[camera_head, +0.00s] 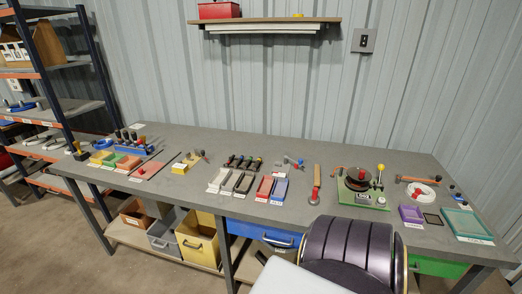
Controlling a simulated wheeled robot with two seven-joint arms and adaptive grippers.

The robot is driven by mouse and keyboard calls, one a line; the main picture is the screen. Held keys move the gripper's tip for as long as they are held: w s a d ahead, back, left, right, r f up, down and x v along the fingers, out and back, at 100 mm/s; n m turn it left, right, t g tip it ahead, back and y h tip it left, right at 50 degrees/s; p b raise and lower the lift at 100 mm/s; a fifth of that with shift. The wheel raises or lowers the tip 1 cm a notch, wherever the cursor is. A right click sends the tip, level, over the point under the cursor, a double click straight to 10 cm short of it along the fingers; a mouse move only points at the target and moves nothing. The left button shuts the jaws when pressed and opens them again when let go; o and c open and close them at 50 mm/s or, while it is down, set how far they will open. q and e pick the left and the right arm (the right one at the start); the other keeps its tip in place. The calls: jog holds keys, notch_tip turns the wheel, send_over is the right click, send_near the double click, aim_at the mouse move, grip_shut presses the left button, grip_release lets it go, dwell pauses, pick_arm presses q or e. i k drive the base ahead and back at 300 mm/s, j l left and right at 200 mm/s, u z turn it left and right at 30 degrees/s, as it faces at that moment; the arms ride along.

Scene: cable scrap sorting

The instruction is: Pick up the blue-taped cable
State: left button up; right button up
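Neither of my grippers shows in the head view. I cannot make out blue tape on any cable at this size. Two pale cable coils lie on the middle level of the rack at the far left, one coil (34,140) to the left of the other coil (56,143). A blue ring-shaped item (21,106) lies on the level above them. A blue coil-like item (103,145) lies at the left end of the workbench (240,142). A white cable coil (419,193) lies at the bench's right end.
Several small trays and tools cover the bench, including a green machine (362,194), a purple tray (411,215) and a green tray (467,225). A yellow bin (198,246) stands beneath. The rack's upright (100,70) stands beside the bench. Open floor lies at front left.

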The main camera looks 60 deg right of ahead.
aim_at(240, 158)
jog(key=i+l+z, duration=0.25)
jog(key=z, duration=0.15)
jog(key=i+l+z, duration=0.25)
jog(key=z, duration=0.15)
jog(key=i+l+z, duration=0.15)
jog(key=i+z, duration=0.45)
jog(key=z, duration=0.2)
jog(key=i+z, duration=0.3)
jog(key=z, duration=0.15)
